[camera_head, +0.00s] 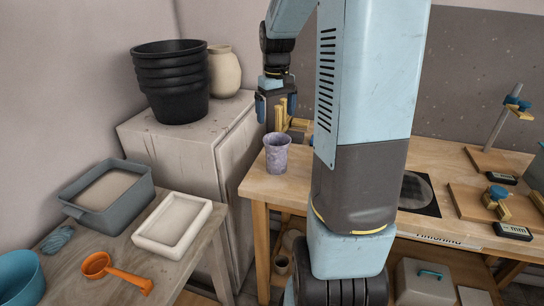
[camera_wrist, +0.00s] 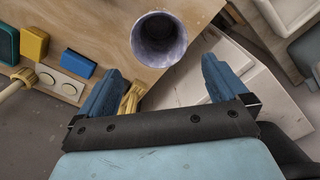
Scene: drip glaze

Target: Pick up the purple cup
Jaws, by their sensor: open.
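The purple cup (camera_head: 277,155) stands upright on the left end of the wooden workbench (camera_head: 290,190), close to its corner. It is mottled grey-purple. In the wrist view the cup (camera_wrist: 160,40) is seen from above, its mouth open, beyond the fingertips and roughly centred between them. My gripper (camera_head: 275,106) hangs above and a little behind the cup in the head view. In the wrist view my gripper (camera_wrist: 165,85) has its two blue fingers wide apart with nothing between them. The cup is apart from the fingers.
Yellow wooden pieces (camera_head: 289,118) stand just behind the cup. Wrist view shows yellow (camera_wrist: 34,44) and blue blocks (camera_wrist: 78,64) at left. A cabinet (camera_head: 190,145) with stacked black pots (camera_head: 172,85) stands left of the bench. A low table holds a grey tub (camera_head: 80,208) and an orange scoop (camera_head: 115,274).

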